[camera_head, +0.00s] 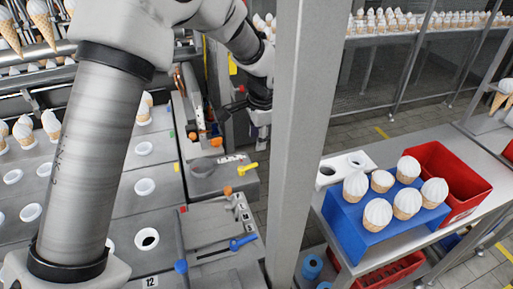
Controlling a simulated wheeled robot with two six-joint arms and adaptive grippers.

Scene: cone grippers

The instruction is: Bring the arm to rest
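My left arm (95,150) rises from the bottom left, bends at the top and reaches down toward the grey post (301,130). My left gripper (260,132) is at the end of it, small and dark, pointing down close to the post's left side. The post partly covers it, and I cannot tell whether its fingers are open or shut. I see no cone at it. My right gripper is not in view.
A grey machine with round cups (145,187) fills the left. A blue block (376,218) holding several white-topped cones (407,202) and a red bin (446,180) stand on the right table. Shelves of cones line the back. Open floor lies behind the table.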

